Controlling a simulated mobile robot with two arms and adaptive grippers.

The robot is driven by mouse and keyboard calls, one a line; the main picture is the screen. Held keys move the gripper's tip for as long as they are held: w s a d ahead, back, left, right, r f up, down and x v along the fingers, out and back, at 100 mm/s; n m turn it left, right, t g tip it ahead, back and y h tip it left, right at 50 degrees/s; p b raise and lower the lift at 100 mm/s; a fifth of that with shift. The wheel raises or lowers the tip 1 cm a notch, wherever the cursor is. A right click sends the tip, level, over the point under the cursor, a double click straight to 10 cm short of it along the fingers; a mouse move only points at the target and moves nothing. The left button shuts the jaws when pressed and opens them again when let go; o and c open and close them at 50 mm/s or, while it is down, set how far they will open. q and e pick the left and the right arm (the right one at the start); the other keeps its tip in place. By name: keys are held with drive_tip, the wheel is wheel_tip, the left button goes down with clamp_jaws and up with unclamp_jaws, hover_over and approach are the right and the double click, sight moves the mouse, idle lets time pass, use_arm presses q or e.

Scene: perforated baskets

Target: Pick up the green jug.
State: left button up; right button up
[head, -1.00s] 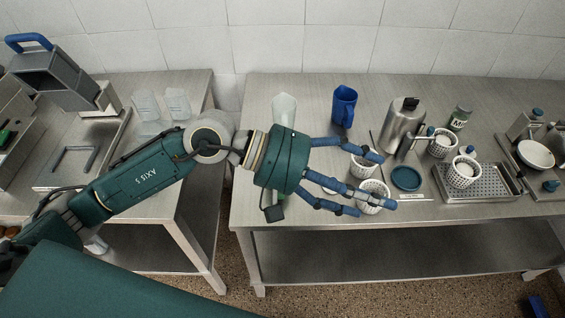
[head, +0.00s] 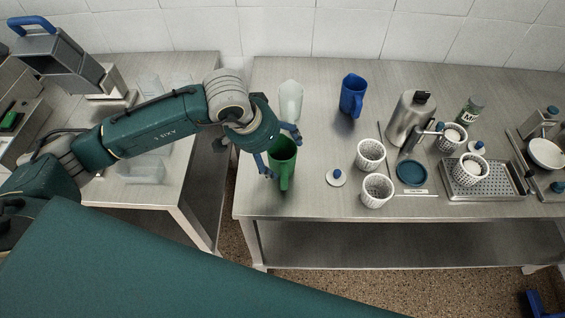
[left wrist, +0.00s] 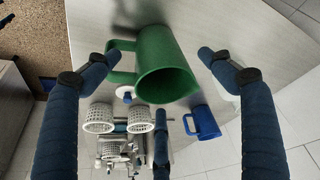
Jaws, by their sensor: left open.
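The green jug (head: 283,160) stands upright near the left end of the right-hand steel table. In the head view my left gripper (head: 279,152) is just above and behind it, its fingers hiding part of the rim. In the left wrist view the green jug (left wrist: 163,62) lies between the open blue fingers of my left gripper (left wrist: 165,65), with its handle towards the left finger. The fingers look apart from its body; whether one touches the handle I cannot tell. My right gripper is in neither view.
A white translucent jug (head: 291,98) stands right behind the green jug, and a blue jug (head: 352,95) to its right. White perforated baskets (head: 376,190), a lid (head: 336,177) and a steel canister (head: 408,118) stand further right. The table's front edge is close.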

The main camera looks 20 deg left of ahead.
sight(281, 157)
use_arm(q)
drive_tip(key=p+x, duration=0.1)
drive_tip(key=x, duration=0.2)
drive_tip(key=shift+d+f, duration=0.1)
drive_tip(key=shift+f, duration=0.25)
drive_tip(key=shift+w+f, duration=0.2)
drive_tip(key=shift+f, duration=0.05)
drive_tip(key=c, duration=1.1)
